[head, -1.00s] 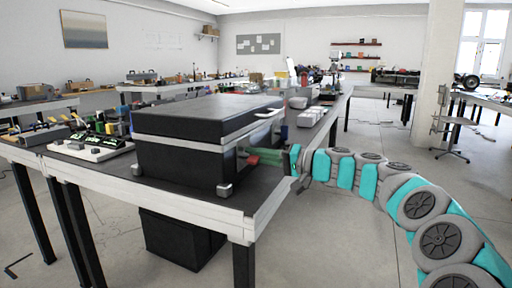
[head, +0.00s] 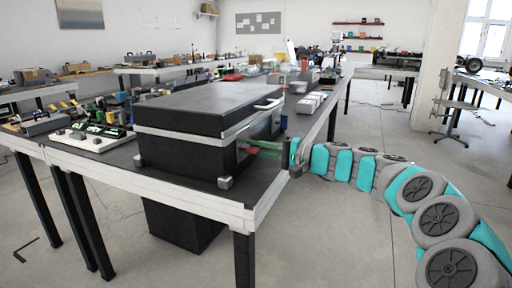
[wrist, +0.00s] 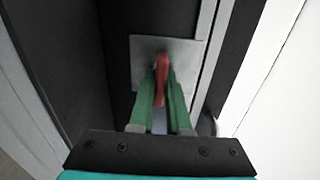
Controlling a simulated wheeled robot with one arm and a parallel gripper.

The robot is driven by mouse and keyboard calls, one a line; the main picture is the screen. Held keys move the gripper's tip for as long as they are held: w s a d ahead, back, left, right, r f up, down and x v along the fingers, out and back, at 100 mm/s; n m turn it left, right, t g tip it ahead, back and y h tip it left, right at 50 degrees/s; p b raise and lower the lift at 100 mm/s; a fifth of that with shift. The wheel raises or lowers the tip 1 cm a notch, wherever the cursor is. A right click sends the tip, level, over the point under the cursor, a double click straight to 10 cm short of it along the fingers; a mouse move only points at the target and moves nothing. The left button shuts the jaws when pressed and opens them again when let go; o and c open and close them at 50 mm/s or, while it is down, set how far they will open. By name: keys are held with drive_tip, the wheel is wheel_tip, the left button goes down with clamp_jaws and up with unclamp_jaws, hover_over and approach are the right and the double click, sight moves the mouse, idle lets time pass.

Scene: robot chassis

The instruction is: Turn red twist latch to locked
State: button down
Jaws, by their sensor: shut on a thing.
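The red twist latch (wrist: 161,72) sits on a light metal plate (wrist: 188,62) on the side of the black chassis case, seen in the wrist view. My gripper (wrist: 162,92) has green fingers closed around the red latch handle. The handle stands along the line between the fingers, and the fingers cover part of its sides. In the head view my gripper (head: 264,149) reaches the right side of the black case (head: 190,153). The latch is hard to make out there.
The case stands on a dark-topped workbench (head: 265,190) with a pale edge. A board with green parts (head: 92,138) lies left of it. White boxes (head: 310,103) stand behind it on the bench.

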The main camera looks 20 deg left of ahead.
drive_tip(key=shift+f, duration=0.1)
drive_tip(key=c, duration=0.9)
unclamp_jaws()
drive_tip(key=shift+d, duration=0.1)
drive_tip(key=d, duration=0.5)
drive_tip(key=d+b, duration=0.1)
drive_tip(key=d, duration=0.1)
drive_tip(key=shift+s+d, duration=0.25)
drive_tip(key=shift+d, duration=0.05)
